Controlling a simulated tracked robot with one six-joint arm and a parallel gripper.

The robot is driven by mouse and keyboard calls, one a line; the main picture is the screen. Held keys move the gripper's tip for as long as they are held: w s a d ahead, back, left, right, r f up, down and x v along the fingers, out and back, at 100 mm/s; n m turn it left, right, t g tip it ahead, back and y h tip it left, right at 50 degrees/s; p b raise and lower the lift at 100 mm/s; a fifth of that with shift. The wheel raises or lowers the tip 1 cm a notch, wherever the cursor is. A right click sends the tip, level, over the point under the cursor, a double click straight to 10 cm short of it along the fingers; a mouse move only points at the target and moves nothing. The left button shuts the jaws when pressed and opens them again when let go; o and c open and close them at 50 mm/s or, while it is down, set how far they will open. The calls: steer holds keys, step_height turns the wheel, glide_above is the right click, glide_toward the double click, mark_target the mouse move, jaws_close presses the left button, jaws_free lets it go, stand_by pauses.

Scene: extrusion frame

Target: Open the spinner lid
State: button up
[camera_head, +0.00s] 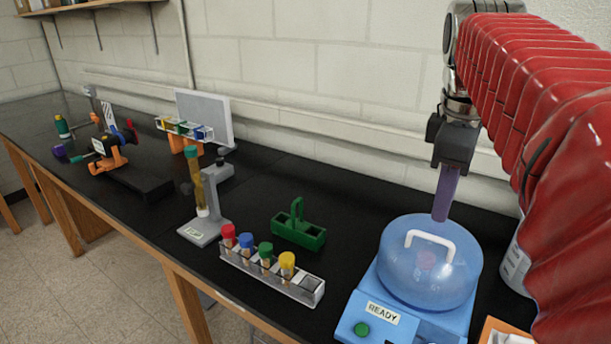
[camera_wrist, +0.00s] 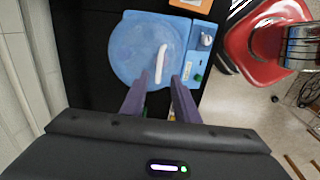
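The spinner (camera_head: 388,310) is a blue box at the front right of the bench, with a "READY" label and a green button. Its clear blue domed lid (camera_head: 410,262) sits down on it, closed, with a white arched handle (camera_head: 431,237) on top. A reddish thing shows dimly through the lid. My gripper (camera_head: 441,215) points down behind the handle in the head view. In the wrist view my gripper (camera_wrist: 156,100) has its two purple fingers apart with a gap between them, and the white handle (camera_wrist: 161,64) lies just beyond the tips. Nothing is held.
Left of the spinner stand a clear rack (camera_head: 272,275) of colour-capped tubes, a green carrier (camera_head: 298,226) and a grey stand (camera_head: 205,225) with a tube. The wall is close behind. An orange item (camera_head: 500,332) lies at the right. A red stool (camera_wrist: 262,45) stands off the bench.

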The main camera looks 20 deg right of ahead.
mark_target(433, 237)
steer(key=f, duration=0.5)
steer(key=w+d+f, duration=0.1)
steer(key=f, duration=0.1)
steer(key=shift+d+f, duration=0.1)
steer(key=shift+f, duration=0.3)
jaws_close()
stand_by(1.0)
steer(key=shift+a, duration=0.25)
steer(key=shift+d+r, duration=0.1)
steer(key=shift+d, duration=0.05)
